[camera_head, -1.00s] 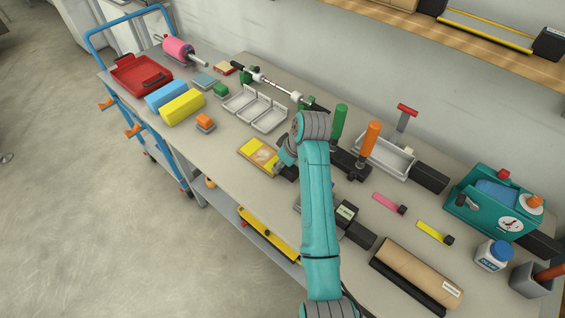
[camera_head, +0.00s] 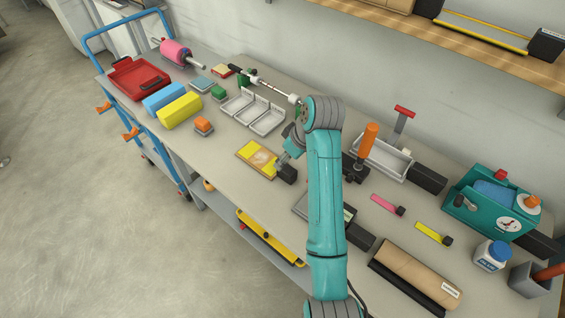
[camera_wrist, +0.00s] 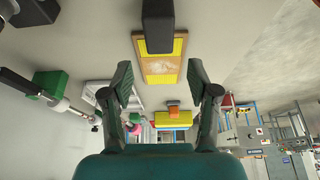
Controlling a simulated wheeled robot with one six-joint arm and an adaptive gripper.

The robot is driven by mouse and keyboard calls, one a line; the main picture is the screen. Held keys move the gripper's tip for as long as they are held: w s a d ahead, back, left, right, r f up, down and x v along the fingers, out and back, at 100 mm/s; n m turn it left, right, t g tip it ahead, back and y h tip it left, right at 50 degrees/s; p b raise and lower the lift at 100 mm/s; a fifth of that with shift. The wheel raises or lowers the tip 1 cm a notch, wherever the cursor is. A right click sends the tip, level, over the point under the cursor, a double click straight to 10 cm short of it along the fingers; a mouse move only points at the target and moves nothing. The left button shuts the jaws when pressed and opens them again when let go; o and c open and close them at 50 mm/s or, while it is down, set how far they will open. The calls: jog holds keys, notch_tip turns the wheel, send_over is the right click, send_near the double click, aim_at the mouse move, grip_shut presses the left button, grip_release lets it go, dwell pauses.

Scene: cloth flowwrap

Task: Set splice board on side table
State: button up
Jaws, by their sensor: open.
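The splice board appears to be the flat yellow board (camera_head: 245,152) with a pale tan patch, lying on the bench near its front edge. A black block stands at its right end. In the wrist view the board (camera_wrist: 160,70) lies ahead, with the black block (camera_wrist: 158,28) between and beyond my fingertips. My gripper (camera_wrist: 160,66) is open, with its fingers spread and nothing between them. In the head view my gripper (camera_head: 284,162) is small and partly hidden by my wrist, close to the board's right end. I cannot clearly pick out a side table.
A blue-railed cart (camera_head: 150,138) stands at the bench's left end. A red tray (camera_head: 125,80), blue and yellow blocks (camera_head: 181,108) and grey trays (camera_head: 268,122) sit left and behind. An orange-handled tool (camera_head: 368,140), brown roll (camera_head: 418,270) and teal machine (camera_head: 480,215) are right.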

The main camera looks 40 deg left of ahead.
jog(key=shift+v, duration=2.65)
